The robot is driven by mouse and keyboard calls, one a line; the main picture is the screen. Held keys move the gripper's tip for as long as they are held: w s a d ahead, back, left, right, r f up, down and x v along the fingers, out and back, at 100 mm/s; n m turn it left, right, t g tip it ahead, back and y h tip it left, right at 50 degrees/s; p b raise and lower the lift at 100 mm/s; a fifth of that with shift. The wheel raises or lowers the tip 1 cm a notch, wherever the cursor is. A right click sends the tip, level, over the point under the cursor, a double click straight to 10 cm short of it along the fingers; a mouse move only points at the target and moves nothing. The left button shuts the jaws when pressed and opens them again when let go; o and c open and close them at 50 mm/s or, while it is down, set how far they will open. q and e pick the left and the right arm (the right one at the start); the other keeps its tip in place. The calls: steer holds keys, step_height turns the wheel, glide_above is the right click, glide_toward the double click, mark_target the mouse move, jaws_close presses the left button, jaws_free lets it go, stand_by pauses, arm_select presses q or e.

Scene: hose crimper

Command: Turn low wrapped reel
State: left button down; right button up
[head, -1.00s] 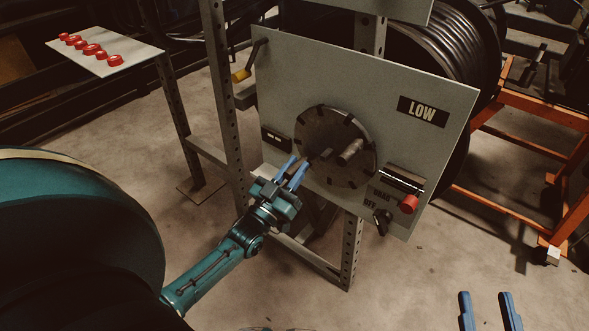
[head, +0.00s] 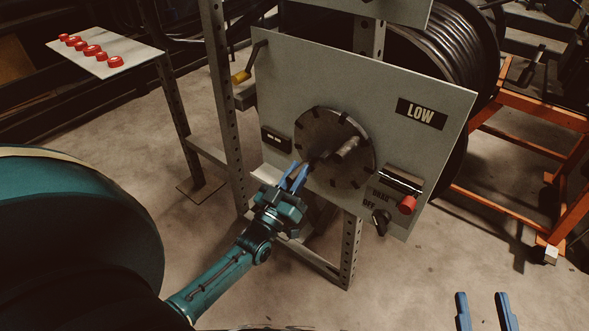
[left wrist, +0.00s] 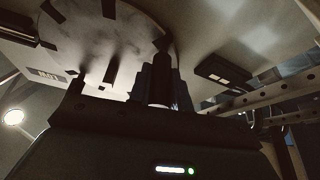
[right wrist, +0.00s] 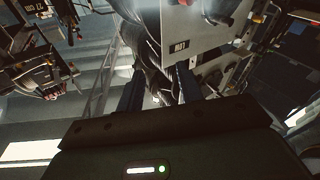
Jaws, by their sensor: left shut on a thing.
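The low reel's panel (head: 300,75) is a grey plate marked LOW (head: 421,113). A dark round disc (head: 325,125) with notches around its rim is mounted on it, with a stubby cylinder (head: 347,148) sticking out. The disc also shows in the left wrist view (left wrist: 115,35). My left gripper (head: 303,168) is at the disc's lower left, its blue fingers shut on a handle peg (left wrist: 160,85) that stands out from the disc. The fingers partly hide the peg. My right gripper (head: 483,312) is open and empty at the bottom right, away from the panel.
A red knob (head: 407,204) and a black switch (head: 381,222) sit at the panel's lower right. A yellow-handled lever (head: 241,76) is at its upper left. Steel frame posts (head: 225,110) stand beside it. An orange stand (head: 530,105) is to the right. Red rings lie on a shelf (head: 130,62).

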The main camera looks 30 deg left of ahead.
arm_select(q)
steer(key=d+n, duration=0.1)
steer(key=d+f+n+y+p, duration=0.1)
steer(key=n, duration=0.1)
steer(key=shift+s+d+f+y, duration=0.15)
steer(key=shift+d+f+y, duration=0.05)
steer(key=shift+d+y, duration=0.1)
steer(key=shift+d+f+n+g, duration=0.15)
steer(key=shift+n+g, duration=0.25)
steer(key=shift+n, duration=0.3)
steer(key=shift+y, duration=0.3)
steer(key=c, duration=1.7)
jaws_free()
steer(key=o, duration=0.4)
steer(key=shift+a, duration=0.2)
arm_select(e)
steer(key=shift+s+d, duration=0.15)
